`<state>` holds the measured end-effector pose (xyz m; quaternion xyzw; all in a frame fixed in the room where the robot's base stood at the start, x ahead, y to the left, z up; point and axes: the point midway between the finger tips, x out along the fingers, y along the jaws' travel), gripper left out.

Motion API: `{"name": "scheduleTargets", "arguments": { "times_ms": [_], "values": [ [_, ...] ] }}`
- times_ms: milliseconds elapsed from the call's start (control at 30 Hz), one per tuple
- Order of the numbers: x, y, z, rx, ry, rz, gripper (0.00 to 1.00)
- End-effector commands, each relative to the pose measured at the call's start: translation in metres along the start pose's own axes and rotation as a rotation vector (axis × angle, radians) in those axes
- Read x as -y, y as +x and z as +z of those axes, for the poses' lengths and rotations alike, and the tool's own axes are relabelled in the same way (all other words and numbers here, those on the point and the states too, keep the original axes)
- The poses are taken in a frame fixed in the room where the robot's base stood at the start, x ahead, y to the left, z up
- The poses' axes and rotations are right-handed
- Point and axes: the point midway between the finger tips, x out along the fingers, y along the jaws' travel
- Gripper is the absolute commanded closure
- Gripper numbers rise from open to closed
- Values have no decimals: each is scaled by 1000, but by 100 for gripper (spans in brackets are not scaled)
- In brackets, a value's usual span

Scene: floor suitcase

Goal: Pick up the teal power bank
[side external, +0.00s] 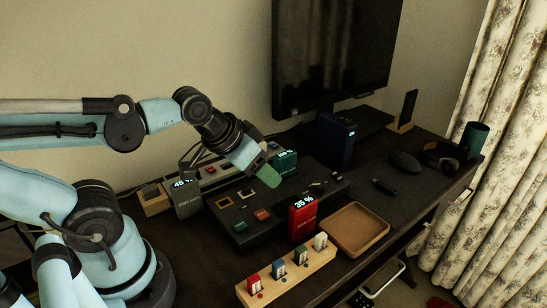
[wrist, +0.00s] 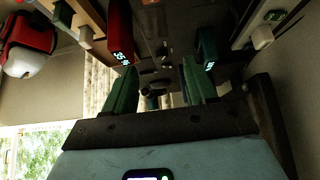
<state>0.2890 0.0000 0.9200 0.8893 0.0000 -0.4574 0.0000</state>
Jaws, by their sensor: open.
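The teal power bank (side external: 287,163) stands on the dark desk near the wall, with a lit display on its top part. In the side external view my gripper (side external: 268,177) is in front of it and partly covers it. I cannot tell there whether they touch. The teal power bank also shows in the wrist view (wrist: 207,47), beyond the right finger. In the wrist view my gripper (wrist: 158,66) has its two green fingers spread, with nothing held between them.
A red power bank (side external: 303,220) stands beside a wooden tray (side external: 355,234). A grey power bank (side external: 187,201) and a navy one (side external: 335,142) stand nearby. A dark parts board (side external: 238,229) lies below my gripper. A monitor (side external: 330,55) rises behind.

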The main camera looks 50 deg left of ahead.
Motion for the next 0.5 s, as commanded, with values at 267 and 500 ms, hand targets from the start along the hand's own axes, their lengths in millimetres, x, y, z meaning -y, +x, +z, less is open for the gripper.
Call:
{"name": "scheduleTargets", "arguments": {
  "times_ms": [267,500],
  "values": [
    [9,12,-2,-38,-7,33,44],
    [47,32,-8,-245,-14,73,44]
  ]
}}
